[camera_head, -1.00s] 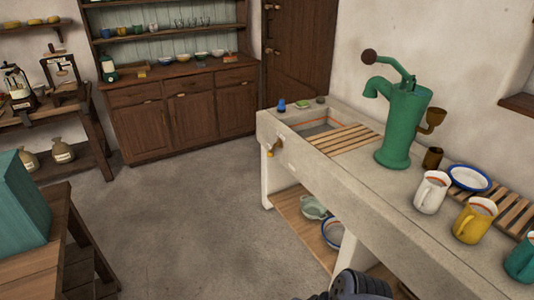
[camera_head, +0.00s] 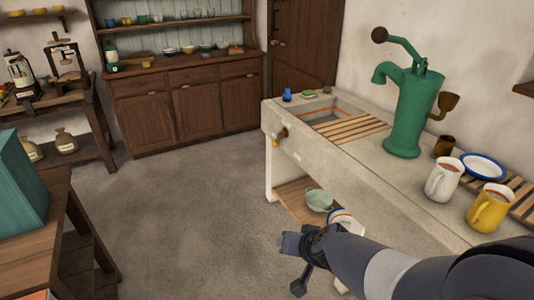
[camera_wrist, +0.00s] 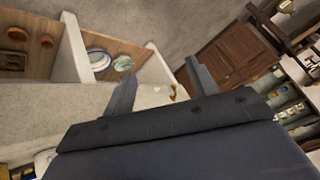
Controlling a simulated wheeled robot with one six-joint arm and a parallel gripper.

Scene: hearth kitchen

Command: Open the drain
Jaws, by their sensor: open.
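The stone sink (camera_head: 322,118) is set in the left end of a long stone counter, with wooden slats over its right part. A brass drain tap (camera_head: 280,135) with an orange-yellow spout sticks out of the sink's front face; it also shows small in the wrist view (camera_wrist: 173,92). Whether the tap is open or shut cannot be told. My gripper (camera_head: 286,268) is in front of the counter, lower than the tap and apart from it. In the wrist view my gripper (camera_wrist: 158,85) is open and empty, with the tap beyond and between its fingers.
A green hand pump (camera_head: 407,115) stands on the counter, with a white mug (camera_head: 443,182) and yellow mug (camera_head: 489,210) to its right. Bowls sit on the shelf below. A wooden table with a teal box (camera_head: 18,185) is at left. The floor between is clear.

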